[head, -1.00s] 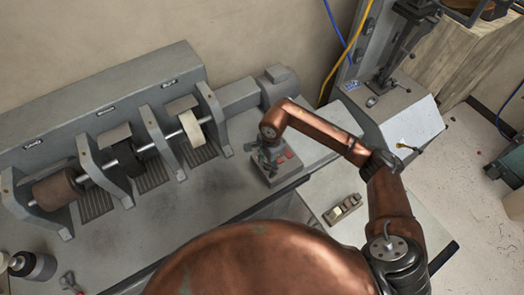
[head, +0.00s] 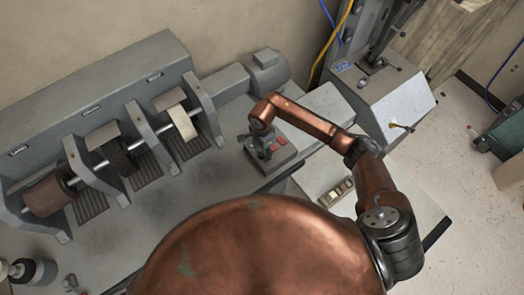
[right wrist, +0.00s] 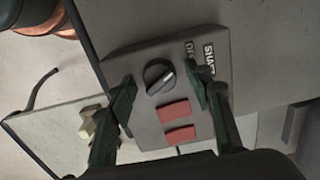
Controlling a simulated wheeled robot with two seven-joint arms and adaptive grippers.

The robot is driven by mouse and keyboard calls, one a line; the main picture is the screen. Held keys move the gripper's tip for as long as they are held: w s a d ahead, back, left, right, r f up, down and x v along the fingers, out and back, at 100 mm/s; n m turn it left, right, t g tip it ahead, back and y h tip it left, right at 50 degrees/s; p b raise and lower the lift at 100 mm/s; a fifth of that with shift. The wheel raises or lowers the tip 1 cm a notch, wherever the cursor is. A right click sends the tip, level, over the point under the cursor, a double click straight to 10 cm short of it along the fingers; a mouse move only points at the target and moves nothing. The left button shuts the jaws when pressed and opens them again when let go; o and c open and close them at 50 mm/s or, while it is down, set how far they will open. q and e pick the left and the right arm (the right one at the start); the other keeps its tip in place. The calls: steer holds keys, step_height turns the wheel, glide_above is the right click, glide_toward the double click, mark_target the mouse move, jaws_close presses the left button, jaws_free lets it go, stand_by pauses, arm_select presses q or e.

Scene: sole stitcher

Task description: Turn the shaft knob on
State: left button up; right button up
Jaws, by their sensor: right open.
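The shaft knob (right wrist: 160,76) is a dark round knob with a light line running from lower left to upper right in the right wrist view. It sits on a grey control box (right wrist: 145,52), beside printed "SHAFT" and "OFF" labels. My right gripper (right wrist: 159,80) is open, with one finger to each side of the knob; I cannot tell whether either touches it. In the head view my right gripper (head: 264,148) is over the control box (head: 284,163) and hides the knob. My left gripper is not in view.
Two red buttons (right wrist: 174,111) are on the box near the knob. A grey machine with a shaft and wheels (head: 148,128) stands left of the box, and a motor (head: 267,70) behind it. A small switch block (head: 335,193) lies on the table to the right.

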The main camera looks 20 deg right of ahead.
steer(key=shift+c, duration=0.6)
steer(key=c, duration=1)
steer(key=shift+c, duration=0.2)
